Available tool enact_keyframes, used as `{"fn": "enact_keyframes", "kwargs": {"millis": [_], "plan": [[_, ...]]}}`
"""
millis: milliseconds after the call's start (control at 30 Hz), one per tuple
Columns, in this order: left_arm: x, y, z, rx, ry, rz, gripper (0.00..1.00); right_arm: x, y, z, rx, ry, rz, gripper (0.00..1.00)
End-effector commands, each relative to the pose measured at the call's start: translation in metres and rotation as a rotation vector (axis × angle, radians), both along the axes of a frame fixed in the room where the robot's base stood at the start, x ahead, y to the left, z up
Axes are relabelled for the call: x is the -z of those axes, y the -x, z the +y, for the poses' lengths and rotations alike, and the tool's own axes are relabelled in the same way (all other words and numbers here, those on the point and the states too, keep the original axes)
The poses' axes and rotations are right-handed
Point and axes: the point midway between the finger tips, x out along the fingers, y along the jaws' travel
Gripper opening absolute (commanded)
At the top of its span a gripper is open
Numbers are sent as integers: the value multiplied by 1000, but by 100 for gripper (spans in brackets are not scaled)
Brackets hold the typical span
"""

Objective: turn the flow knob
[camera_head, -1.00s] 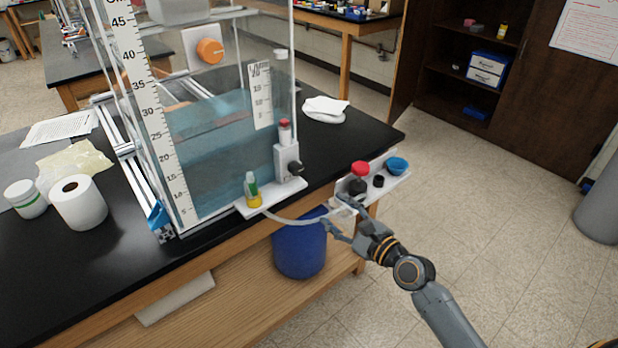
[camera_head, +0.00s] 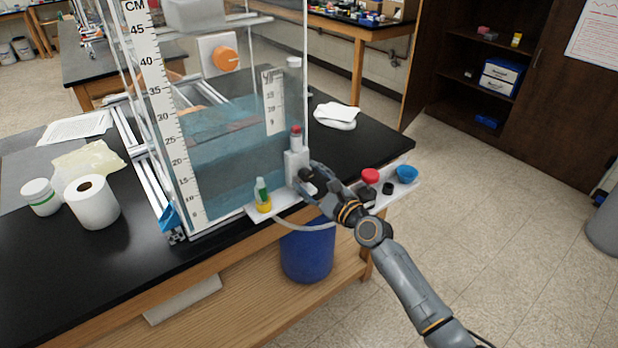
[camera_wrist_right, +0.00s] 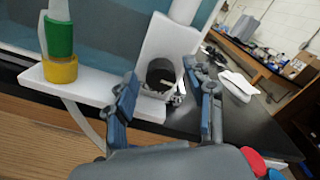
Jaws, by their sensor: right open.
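A black knob (camera_head: 306,175) sits on the front of an upright white block (camera_head: 291,160) at the tank's front right corner. The orange knob (camera_head: 225,59) is on a white plate behind the tank. My right gripper (camera_head: 309,182) is open at the black knob, its fingers partly covering it. In the right wrist view the black knob (camera_wrist_right: 160,72) lies between the two open fingertips; contact cannot be told. My left gripper is not in view.
The clear water tank (camera_head: 225,150) stands on the black bench. A green and yellow fitting (camera_head: 262,196) is on the white ledge left of the block, with a hose below.

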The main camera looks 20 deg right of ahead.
Motion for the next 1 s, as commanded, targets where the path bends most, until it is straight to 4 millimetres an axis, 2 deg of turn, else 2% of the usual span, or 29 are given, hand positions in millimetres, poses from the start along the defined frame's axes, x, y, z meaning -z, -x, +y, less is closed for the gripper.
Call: {"fn": "enact_keyframes", "kwargs": {"millis": [367,600,633,1000], "plan": [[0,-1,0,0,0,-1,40,0,-5,2,1,0,-1,52],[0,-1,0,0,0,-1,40,0,-5,2,1,-1,0,3],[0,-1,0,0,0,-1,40,0,-5,2,1,-1,0,0],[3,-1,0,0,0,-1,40,1,-5,2,0,58,-21,0]]}}
